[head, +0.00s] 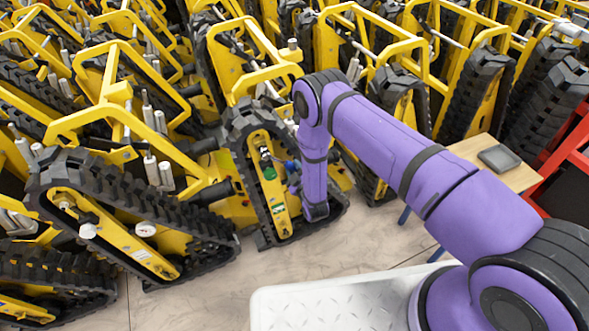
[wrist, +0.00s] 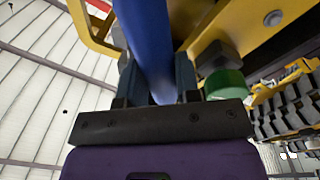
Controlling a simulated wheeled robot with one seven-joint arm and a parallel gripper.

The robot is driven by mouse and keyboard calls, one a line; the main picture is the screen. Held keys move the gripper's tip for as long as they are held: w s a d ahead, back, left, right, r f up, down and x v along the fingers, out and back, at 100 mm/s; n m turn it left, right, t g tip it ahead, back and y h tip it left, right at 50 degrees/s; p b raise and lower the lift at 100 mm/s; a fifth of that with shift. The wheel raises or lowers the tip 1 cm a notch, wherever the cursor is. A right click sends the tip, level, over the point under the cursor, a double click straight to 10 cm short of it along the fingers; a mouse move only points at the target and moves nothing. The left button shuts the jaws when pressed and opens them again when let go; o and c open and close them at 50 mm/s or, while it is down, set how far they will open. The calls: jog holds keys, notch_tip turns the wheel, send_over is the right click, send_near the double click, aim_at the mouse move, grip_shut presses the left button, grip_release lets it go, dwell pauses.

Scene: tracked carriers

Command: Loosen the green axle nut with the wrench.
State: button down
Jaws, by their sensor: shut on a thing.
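The green axle nut (head: 269,173) sits on the yellow side frame of a tracked carrier (head: 240,55), inside its black track. It also shows in the wrist view (wrist: 224,82), right of my gripper's fingers. My gripper (wrist: 156,80) is shut on the blue handle of the wrench (wrist: 145,35), which runs up and away between the fingers. In the head view my gripper (head: 293,180) is beside the nut, partly hidden by my purple arm, and a little of the blue wrench (head: 290,165) shows. The wrench's head is hidden, so I cannot tell whether it is on the nut.
Tracked carriers stand close together on the left (head: 120,220) and behind. A small wooden table (head: 510,178) with a dark tablet-like object (head: 499,158) is at the right, near a red frame (head: 570,165). Bare floor (head: 200,285) lies in front of the carriers.

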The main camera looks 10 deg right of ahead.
jog(key=shift+r, duration=0.1)
jog(key=shift+w+d+r+n, duration=0.15)
jog(key=shift+d+r+n, duration=0.3)
jog(key=shift+n, duration=0.15)
jog(key=shift+w+d+r+n, duration=0.1)
jog(key=shift+d+r+n, duration=0.3)
jog(key=shift+r+n, duration=0.2)
jog(key=shift+w+d+r+n, duration=0.1)
jog(key=shift+d+r+n, duration=0.25)
jog(key=shift+r+n, duration=0.25)
jog(key=shift+w+d+r+n, duration=0.1)
jog(key=shift+d+r+n, duration=0.15)
jog(key=shift+r+n, duration=0.35)
dwell(0.4)
